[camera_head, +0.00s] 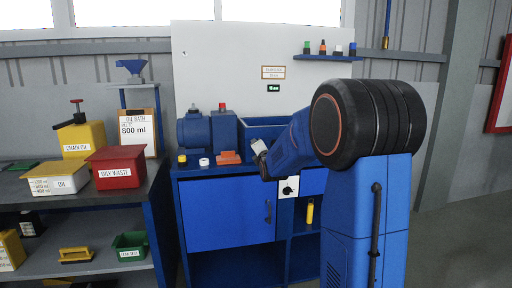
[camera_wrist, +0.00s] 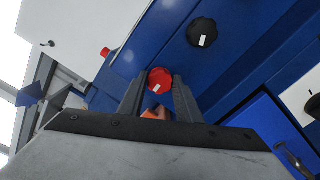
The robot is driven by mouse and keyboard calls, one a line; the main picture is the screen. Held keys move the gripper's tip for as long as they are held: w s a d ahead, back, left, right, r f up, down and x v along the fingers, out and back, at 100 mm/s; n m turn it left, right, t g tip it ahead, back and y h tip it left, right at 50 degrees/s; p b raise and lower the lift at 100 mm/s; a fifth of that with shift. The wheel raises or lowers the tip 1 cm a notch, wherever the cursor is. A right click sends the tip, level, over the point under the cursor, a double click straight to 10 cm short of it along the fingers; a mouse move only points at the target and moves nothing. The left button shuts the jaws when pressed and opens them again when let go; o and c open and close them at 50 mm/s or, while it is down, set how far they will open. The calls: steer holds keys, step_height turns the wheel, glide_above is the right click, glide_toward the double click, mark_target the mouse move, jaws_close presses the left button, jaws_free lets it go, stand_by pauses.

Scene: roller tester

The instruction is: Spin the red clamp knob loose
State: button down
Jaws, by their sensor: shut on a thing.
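The red clamp knob (camera_wrist: 159,80), round with a lobed rim and a white mark, shows in the wrist view between the two finger ends. My gripper (camera_wrist: 160,88) is shut on the knob, with one finger on each side of it. In the head view my gripper (camera_head: 258,150) is at the front of the blue tester bench (camera_head: 228,208), and the knob is hidden there behind my arm. A black knob (camera_wrist: 202,32) with a white mark sits on the blue surface above and right of the red one in the wrist view.
A blue motor unit (camera_head: 207,130) with a red button on top stands left of my gripper. An orange block (camera_head: 228,157), a white ring (camera_head: 204,162) and a yellow cap (camera_head: 182,158) lie on the bench's left end. A red oily waste bin (camera_head: 116,168) stands on the left table.

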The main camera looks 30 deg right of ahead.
steer(key=n, duration=0.5)
steer(key=c, duration=1.7)
jaws_free()
steer(key=shift+n, duration=0.6)
steer(key=o, duration=0.7)
steer(key=shift+v, duration=3)
